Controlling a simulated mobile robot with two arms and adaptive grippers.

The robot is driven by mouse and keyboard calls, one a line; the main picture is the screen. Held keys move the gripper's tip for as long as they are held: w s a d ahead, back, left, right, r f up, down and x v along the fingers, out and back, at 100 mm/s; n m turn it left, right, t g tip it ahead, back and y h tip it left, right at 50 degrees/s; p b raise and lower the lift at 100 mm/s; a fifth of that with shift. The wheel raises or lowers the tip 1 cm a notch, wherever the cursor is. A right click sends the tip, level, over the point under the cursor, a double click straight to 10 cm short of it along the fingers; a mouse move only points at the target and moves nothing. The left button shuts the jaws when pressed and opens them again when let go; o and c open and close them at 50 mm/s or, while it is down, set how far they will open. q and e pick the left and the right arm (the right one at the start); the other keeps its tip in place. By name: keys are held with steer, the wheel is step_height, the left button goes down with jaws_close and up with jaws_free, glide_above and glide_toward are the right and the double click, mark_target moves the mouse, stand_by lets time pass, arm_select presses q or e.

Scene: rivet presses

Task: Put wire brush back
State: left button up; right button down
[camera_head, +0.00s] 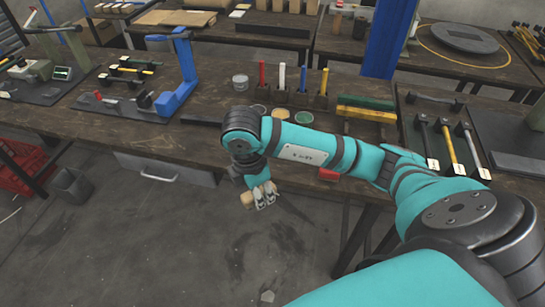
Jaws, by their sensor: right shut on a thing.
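My right arm reaches in from the right across the workbench (205,130). My right gripper (264,197) hangs over the floor in front of the bench's front edge. It is shut on a small light-tan piece (247,200) that shows at its left side. This may be part of the wire brush, but most of it is hidden and I cannot make out bristles. My left gripper is not in view.
A blue press (183,75) stands on the bench at left. Upright coloured sticks (282,76), a tin (240,82), green and yellow bars (366,113) and hammers (447,145) stand or lie further right. A grey bin (72,186) and red crate (18,170) are at left.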

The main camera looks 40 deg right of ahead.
steer(key=w+d, duration=0.3)
steer(key=w+d+f+p, duration=0.1)
steer(key=w+d, duration=0.2)
steer(key=w, duration=0.1)
steer(key=w+d+p, duration=0.1)
steer(key=w+d, duration=0.2)
steer(key=w, duration=0.1)
steer(key=shift+w+d+f, duration=0.15)
steer(key=shift+d+f, duration=0.1)
steer(key=shift+d, duration=0.15)
steer(key=shift+f+p, duration=0.6)
steer(key=shift+f, duration=1)
steer(key=shift+d+f, duration=0.1)
steer(key=shift+f, duration=0.1)
steer(key=shift+f, duration=0.1)
steer(key=c, duration=1)
jaws_free()
steer(key=shift+r, duration=0.25)
steer(key=r, duration=0.4)
steer(key=a+r+b, duration=0.1)
steer(key=r, duration=0.2)
steer(key=r+b, duration=0.1)
steer(key=r, duration=0.3)
steer(key=shift+a+r, duration=0.3)
steer(key=shift+r, duration=0.05)
